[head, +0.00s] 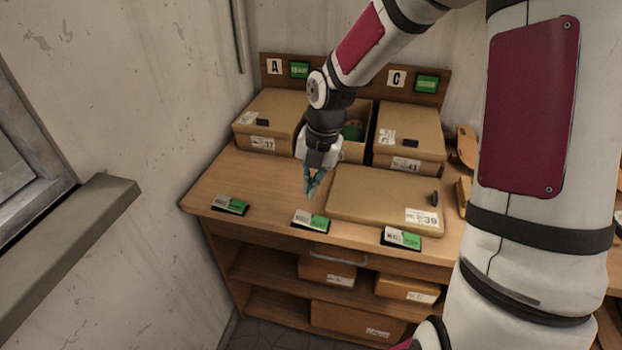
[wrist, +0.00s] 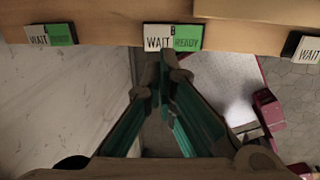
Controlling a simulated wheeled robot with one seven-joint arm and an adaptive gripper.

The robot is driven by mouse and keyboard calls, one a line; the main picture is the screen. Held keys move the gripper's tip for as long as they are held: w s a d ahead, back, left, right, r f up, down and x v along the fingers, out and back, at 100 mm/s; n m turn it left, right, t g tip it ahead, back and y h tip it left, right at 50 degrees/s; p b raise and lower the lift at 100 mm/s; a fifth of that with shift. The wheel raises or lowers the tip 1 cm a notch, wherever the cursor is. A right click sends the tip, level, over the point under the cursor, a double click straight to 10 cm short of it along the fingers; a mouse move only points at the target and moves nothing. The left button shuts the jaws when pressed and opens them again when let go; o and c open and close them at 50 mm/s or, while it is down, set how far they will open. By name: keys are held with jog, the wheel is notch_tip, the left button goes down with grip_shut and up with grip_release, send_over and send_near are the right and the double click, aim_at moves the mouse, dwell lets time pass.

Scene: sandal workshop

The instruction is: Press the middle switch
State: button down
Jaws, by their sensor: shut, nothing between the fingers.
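Three small rocker switches with a white WAIT half and a green READY half lie along the front edge of the wooden bench. The middle switch (head: 310,220) is marked B in the wrist view (wrist: 173,38). The left switch (head: 230,205) and the right switch (head: 402,238) flank it; both also show in the wrist view, left (wrist: 50,35) and right (wrist: 305,47). My gripper (head: 311,195) is shut and empty, pointing down just above and behind the middle switch. In the wrist view its fingertips (wrist: 165,60) are close to that switch; contact cannot be told.
A closed box lid (head: 375,195) lies on the bench right of my gripper. Cardboard boxes A (head: 270,112) and C (head: 410,125) stand at the back, with an open box between them. Shelves below hold boxes (head: 355,322). A window sill (head: 70,235) is at left.

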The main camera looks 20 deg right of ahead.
aim_at(304, 219)
jog(key=f, duration=0.6)
jog(key=a+f, duration=0.1)
jog(key=f, duration=0.2)
jog(key=shift+w+f, duration=0.15)
jog(key=shift+w, duration=0.25)
jog(key=shift+a+f+b, duration=0.1)
jog(key=shift+a+b, duration=0.05)
jog(key=shift+b, duration=0.15)
jog(key=shift+w+a+f+g+h+b, duration=0.3)
jog(key=shift+f+h+b, duration=0.15)
jog(key=shift+b, duration=0.25)
jog(key=shift+s+d+r, duration=0.15)
jog(key=shift+s+d, duration=0.05)
jog(key=shift+s+d+r+p, duration=0.3)
jog(key=shift+s+d+p, duration=0.25)
jog(key=shift+p, duration=0.25)
jog(key=shift+w, duration=0.1)
